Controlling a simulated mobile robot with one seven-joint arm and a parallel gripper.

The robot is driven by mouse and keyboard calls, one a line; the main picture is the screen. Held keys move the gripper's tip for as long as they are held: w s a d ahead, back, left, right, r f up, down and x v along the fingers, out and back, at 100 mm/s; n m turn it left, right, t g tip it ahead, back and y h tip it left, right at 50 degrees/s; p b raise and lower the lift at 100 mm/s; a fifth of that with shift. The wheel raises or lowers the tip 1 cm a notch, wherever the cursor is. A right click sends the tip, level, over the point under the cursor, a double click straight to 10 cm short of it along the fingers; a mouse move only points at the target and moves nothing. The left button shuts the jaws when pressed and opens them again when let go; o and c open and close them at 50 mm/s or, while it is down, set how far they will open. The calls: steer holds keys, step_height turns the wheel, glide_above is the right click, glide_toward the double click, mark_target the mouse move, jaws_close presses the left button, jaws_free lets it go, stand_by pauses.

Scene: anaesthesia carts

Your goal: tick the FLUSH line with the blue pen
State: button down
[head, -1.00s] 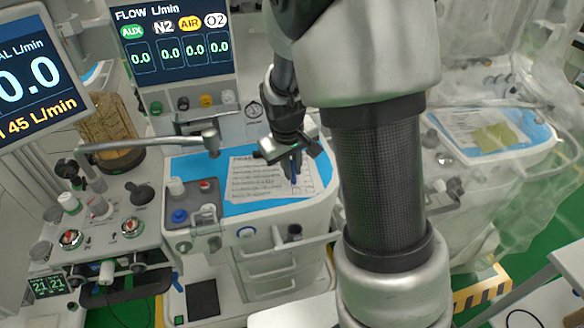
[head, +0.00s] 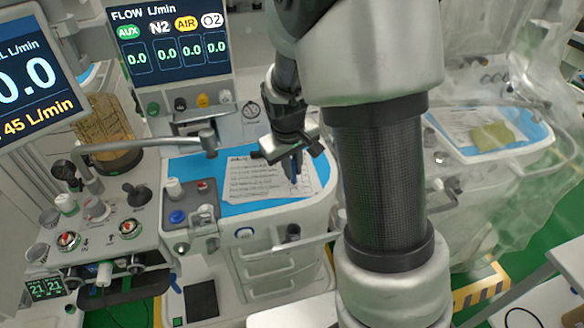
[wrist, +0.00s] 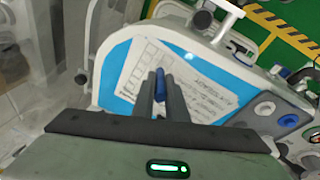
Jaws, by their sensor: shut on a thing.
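The blue pen (wrist: 161,88) is held between the fingers of my gripper (wrist: 160,100), seen in the wrist view. In the head view my gripper (head: 292,172) is over the right part of the checklist sheet (head: 255,181), pointing down with the pen. The sheet lies on the blue mat (head: 235,209) of the cart top. In the wrist view the sheet (wrist: 198,88) shows printed lines and a column of boxes. The lines are too small to read, so I cannot tell which is FLUSH. The pen tip is hidden, and I cannot tell whether it touches the paper.
A grey block with knobs (head: 190,203) stands left of the mat. A curved metal arm (head: 150,145) reaches across at the left. The flow display (head: 172,42) rises behind. A second cart with a blue mat (head: 515,142) stands at the right under clear plastic.

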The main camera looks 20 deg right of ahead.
steer(key=shift+d+r, duration=0.1)
stand_by(0.4)
steer(key=shift+w+d+p+v, duration=0.15)
steer(key=shift+w+p+v, duration=0.1)
steer(key=shift+p+v, duration=0.75)
steer(key=shift+w+d+p+v, duration=0.1)
steer(key=shift+w+p+v, duration=0.1)
steer(key=shift+p+v, duration=0.8)
steer(key=shift+w+d+p+v, duration=0.2)
steer(key=shift+p+v, duration=0.4)
steer(key=shift+v, duration=0.7)
steer(key=shift+r, duration=0.15)
steer(key=shift+a, duration=0.1)
steer(key=shift+w+a+f+b, duration=0.1)
steer(key=shift+a+f+b, duration=0.1)
steer(key=shift+f+b, duration=1.1)
steer(key=shift+a+f+b, duration=0.2)
steer(key=shift+f+b, duration=0.75)
steer(key=shift+f, duration=0.6)
steer(key=shift+f+b, duration=0.5)
steer(key=shift+f, duration=0.15)
steer(key=shift+d, duration=0.45)
